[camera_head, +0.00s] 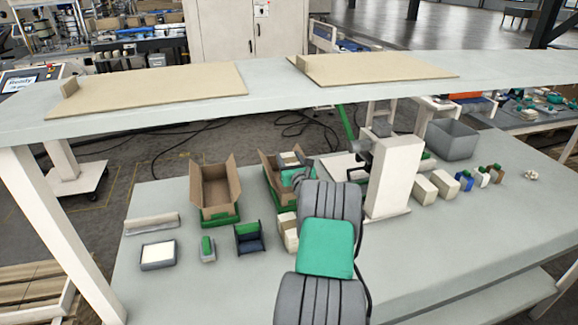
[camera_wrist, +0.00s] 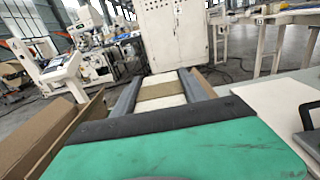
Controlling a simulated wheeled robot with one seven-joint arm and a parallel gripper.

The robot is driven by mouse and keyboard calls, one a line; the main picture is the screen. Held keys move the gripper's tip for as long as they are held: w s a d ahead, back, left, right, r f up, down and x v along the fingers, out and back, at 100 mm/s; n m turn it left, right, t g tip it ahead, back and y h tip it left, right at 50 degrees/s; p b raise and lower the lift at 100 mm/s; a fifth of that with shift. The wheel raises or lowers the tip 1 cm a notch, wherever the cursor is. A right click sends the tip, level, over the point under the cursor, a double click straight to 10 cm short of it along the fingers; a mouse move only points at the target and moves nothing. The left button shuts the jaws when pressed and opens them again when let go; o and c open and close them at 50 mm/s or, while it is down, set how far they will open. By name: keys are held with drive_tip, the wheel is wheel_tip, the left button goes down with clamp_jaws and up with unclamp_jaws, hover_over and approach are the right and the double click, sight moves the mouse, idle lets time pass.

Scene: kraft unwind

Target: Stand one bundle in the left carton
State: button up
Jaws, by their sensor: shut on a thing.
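The left carton (camera_head: 214,196) is brown, stands open with raised flaps on a green base, and looks empty. A second open carton (camera_head: 268,188) stands to its right, partly hidden by my arm. My gripper (camera_wrist: 162,92) is shut on a white bundle (camera_wrist: 164,99) with a tan band, held between its two grey fingers. In the head view the gripper is at the second carton's right side, and a pale banded block (camera_head: 290,159) shows there. A brown cardboard flap (camera_wrist: 30,130) is close on the left in the wrist view. The bundle's underside is hidden.
More pale blocks (camera_head: 288,231) stand beside my arm, partly hidden. A white machine column (camera_head: 394,178) rises to the right. A dark holder (camera_head: 248,237), a small green-topped item (camera_head: 208,248) and a tray (camera_head: 158,256) are at front left. An overhead shelf (camera_head: 270,85) spans the table.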

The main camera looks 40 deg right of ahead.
drive_tip(key=f, duration=0.2)
drive_tip(key=f+p, duration=0.1)
drive_tip(key=shift+w+d+f, duration=0.25)
drive_tip(key=shift+f, duration=0.1)
drive_tip(key=shift+s+a, duration=0.1)
drive_tip(key=shift+f+b, duration=0.5)
drive_tip(key=shift+f, duration=0.05)
drive_tip(key=shift+f, duration=0.1)
